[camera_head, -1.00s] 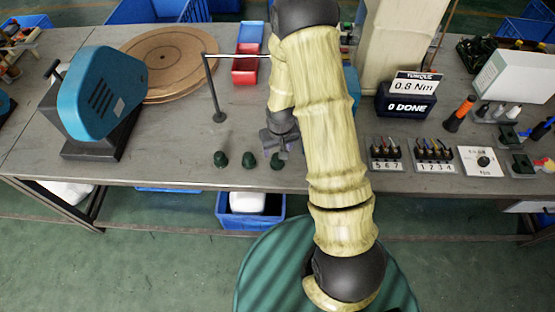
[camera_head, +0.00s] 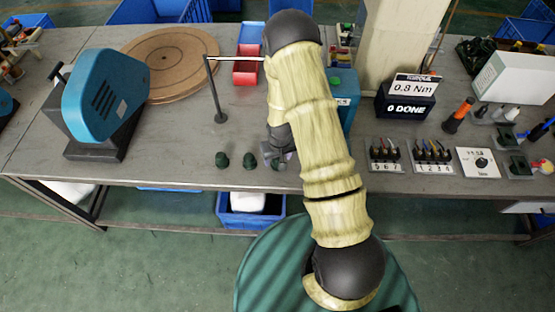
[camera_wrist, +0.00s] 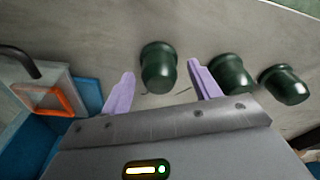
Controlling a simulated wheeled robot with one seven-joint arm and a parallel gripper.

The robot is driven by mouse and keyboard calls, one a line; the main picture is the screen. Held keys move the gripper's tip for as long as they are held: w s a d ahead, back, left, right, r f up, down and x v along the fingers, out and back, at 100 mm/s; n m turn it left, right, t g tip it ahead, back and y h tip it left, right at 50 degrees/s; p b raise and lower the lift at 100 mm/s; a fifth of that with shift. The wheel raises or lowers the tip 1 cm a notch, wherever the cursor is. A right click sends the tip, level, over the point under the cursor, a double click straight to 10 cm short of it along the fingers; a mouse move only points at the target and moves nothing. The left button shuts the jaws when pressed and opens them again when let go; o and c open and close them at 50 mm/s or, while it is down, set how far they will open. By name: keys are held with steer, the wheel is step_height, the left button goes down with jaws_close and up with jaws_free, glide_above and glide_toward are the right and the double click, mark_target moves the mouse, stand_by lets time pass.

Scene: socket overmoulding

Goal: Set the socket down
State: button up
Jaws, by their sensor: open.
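Three dark green sockets stand in a row near the table's front edge: a left one (camera_head: 222,160), a middle one (camera_head: 249,161) and a right one (camera_head: 279,163) beside my gripper. In the wrist view, one socket (camera_wrist: 158,68) stands between the two lilac fingers of my gripper (camera_wrist: 160,88), with gaps on both sides. The other two sockets (camera_wrist: 231,75) (camera_wrist: 285,85) are right of the fingers. My gripper is open. In the head view, my arm partly covers my gripper (camera_head: 280,158).
A blue machine (camera_head: 104,92) stands at left by a round wooden board (camera_head: 165,62). A thin black stand (camera_head: 219,100) rises behind the sockets. A red bin (camera_head: 246,72) lies farther back. Connector holders (camera_head: 386,157) and a torque display (camera_head: 405,100) are at right.

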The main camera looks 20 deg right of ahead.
steer(key=shift+f, duration=0.65)
steer(key=c, duration=1.1)
steer(key=shift+c, duration=0.2)
steer(key=shift+r, duration=0.1)
step_height(320, 180, up, 10)
steer(key=shift+f+b, duration=0.1)
steer(key=shift+b, duration=0.7)
